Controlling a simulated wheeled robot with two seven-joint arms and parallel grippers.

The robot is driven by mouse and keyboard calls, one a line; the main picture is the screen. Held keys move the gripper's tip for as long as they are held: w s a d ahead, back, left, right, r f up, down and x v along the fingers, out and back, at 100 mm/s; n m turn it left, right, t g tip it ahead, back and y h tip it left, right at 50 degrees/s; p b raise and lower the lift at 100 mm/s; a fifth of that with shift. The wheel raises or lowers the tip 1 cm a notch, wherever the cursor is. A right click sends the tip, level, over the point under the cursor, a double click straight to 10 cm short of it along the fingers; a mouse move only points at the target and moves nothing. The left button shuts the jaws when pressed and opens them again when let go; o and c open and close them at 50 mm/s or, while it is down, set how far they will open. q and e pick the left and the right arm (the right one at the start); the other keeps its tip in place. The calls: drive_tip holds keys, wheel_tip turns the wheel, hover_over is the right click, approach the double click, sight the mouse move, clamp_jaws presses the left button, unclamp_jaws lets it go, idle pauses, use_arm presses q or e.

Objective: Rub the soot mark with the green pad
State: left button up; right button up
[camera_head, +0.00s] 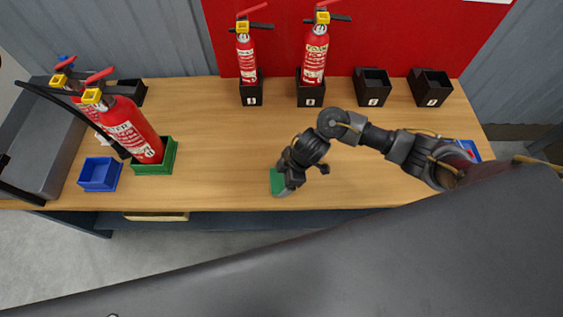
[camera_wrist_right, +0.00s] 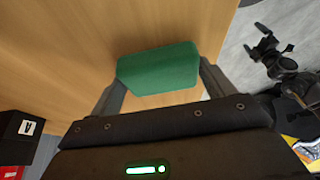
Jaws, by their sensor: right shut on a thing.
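My right gripper (camera_head: 281,178) is shut on the green pad (camera_head: 277,187), low over the wooden table near its front edge. In the right wrist view, the pad (camera_wrist_right: 160,68) sits between the two fingers (camera_wrist_right: 160,85), with the tabletop behind it. I cannot tell whether the pad touches the wood. No soot mark shows in either view; it may be hidden under the pad or gripper.
Red extinguishers stand at the back in black holders (camera_head: 252,98); two more black holders (camera_head: 372,88) are empty. Left stand a green holder (camera_head: 153,168) with an extinguisher, an empty blue box (camera_head: 100,175) and a grey bin (camera_head: 45,140). The table (camera_head: 220,165) between is clear.

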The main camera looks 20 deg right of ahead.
wheel_tip(320, 180, up, 2)
drive_tip(key=shift+r+p, duration=0.25)
drive_tip(key=shift+p, duration=0.1)
use_arm(q)
wheel_tip(320, 180, up, 8)
drive_tip(key=p, duration=0.6)
use_arm(e)
wheel_tip(320, 180, up, 5)
drive_tip(key=shift+r, duration=0.2)
